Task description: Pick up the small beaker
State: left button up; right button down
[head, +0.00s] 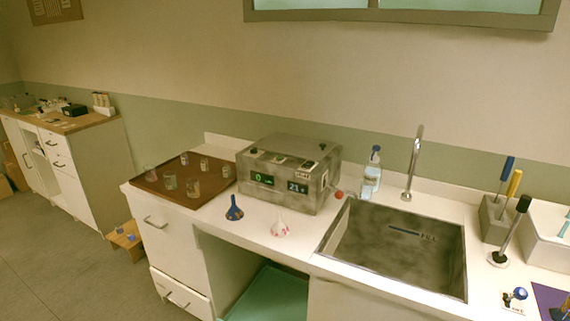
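Several small clear glass vessels stand on a brown tray (212,184) at the left end of the counter. The nearest ones are a glass vessel (193,188) and another (170,182). A pinkish glass vessel (150,173) stands at the tray's left. Smaller ones with pale labels, such as one vessel (204,164), stand farther back. At this size I cannot tell which one is the small beaker. Neither of my grippers is in view.
A sink (400,250), tap (413,165) and bottle (372,172) are farther right.

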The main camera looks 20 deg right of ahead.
aim_at(366, 190)
jog(key=z, duration=1.3)
